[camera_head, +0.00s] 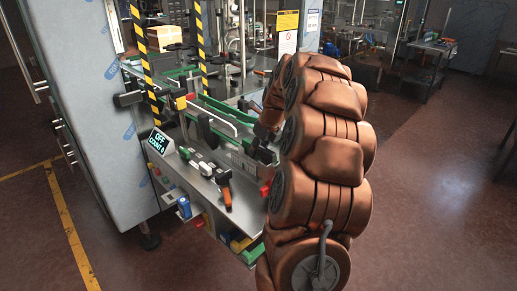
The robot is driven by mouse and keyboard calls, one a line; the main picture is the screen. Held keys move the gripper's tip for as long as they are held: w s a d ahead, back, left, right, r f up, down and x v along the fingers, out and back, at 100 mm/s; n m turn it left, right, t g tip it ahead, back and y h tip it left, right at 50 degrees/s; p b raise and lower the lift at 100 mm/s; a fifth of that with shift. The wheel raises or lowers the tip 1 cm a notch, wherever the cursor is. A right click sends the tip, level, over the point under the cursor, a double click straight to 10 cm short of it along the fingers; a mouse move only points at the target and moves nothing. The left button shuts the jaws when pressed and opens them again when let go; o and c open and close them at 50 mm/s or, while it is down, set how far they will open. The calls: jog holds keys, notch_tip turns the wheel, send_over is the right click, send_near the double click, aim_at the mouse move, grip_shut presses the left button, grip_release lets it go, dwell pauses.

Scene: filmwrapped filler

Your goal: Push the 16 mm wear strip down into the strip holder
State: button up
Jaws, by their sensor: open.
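My gripper (262,142) shows as a small dark shape at the machine's right side, just left of my arm. It is open, and my arm hides part of it. It is over the right end of the machine's conveyor area, close to a grey block (247,165). I cannot pick out the 16 mm wear strip or the strip holder for certain. They are too small to tell or hidden behind my arm.
A steel shelf (205,192) at the machine's front holds an orange-handled tool (225,190) and several black and white parts. A display (160,142) reads OFF. Striped posts (143,55) rise at the left.

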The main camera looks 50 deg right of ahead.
jog(key=b+v, duration=0.3)
jog(key=v, duration=0.9)
jog(key=s+a+f+n+g+y, duration=0.1)
jog(key=s+a+f+n+g, duration=0.15)
jog(key=a+n, duration=0.9)
jog(key=s+a+f+n+g, duration=0.1)
jog(key=s+a+f+n, duration=0.45)
jog(key=a, duration=1.05)
jog(key=s+a+f+n+g, duration=0.1)
jog(key=s+a+f+n, duration=0.1)
jog(key=s+n, duration=0.3)
jog(key=s+a+f+n+g, duration=0.1)
jog(key=s+a+f+n, duration=0.2)
jog(key=s+n, duration=0.3)
jog(key=s+a+f+n+g+h, duration=0.1)
jog(key=s+a+f+n, duration=0.2)
jog(key=s+a+n, duration=0.2)
jog(key=s+n, duration=0.1)
jog(key=n, duration=0.2)
jog(key=shift+s+f, duration=0.25)
